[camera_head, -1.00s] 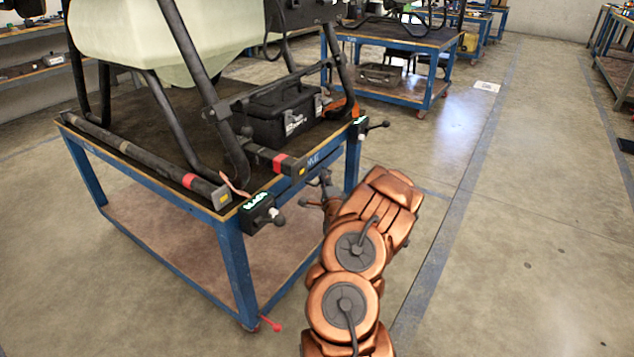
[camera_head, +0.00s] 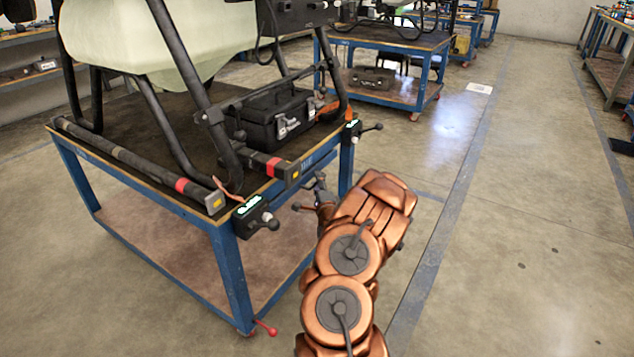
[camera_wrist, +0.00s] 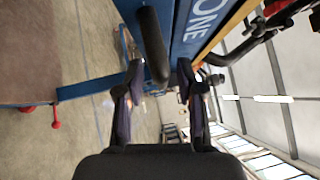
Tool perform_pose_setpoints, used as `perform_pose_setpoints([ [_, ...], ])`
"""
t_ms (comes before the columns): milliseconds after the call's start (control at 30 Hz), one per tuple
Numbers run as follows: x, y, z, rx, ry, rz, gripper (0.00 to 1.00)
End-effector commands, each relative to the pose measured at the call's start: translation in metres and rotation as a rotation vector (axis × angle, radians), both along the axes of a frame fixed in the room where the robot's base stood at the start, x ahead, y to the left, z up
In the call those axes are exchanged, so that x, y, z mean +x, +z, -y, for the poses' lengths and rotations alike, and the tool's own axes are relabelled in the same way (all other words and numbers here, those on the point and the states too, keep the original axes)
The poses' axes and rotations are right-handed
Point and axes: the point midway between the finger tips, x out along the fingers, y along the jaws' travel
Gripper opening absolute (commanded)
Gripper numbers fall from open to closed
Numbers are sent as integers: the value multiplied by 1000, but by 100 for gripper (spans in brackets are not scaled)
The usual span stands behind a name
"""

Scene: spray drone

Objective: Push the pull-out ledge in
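The blue panel on the drone table's right side shows in the head view (camera_head: 318,158), below the tabletop. It shows close up in the wrist view (camera_wrist: 190,28) with the letters "ONE"; I take it as the ledge's front, but cannot tell how far it sticks out. A dark rounded bar, perhaps a handle (camera_wrist: 152,45), stands out in front of it. My gripper (camera_wrist: 161,75) is open, with its two fingers apart on either side of the bar's near end. In the head view my gripper (camera_head: 314,193) is beside the table; contact cannot be told.
The blue-framed table (camera_head: 165,198) carries the drone's dark legs and a black toolbox (camera_head: 270,116). Black clamps with knobs (camera_head: 255,216) stick out at its corners. A red lever (camera_head: 266,328) is at its foot. The floor (camera_head: 520,220) to the right is clear.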

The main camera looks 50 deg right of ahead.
Motion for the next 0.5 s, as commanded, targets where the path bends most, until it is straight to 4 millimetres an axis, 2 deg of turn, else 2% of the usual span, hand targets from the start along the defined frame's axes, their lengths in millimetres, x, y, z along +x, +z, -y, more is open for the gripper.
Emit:
perform_pose_setpoints([
  [500,-50,-9,-39,2,0,1,37],
])
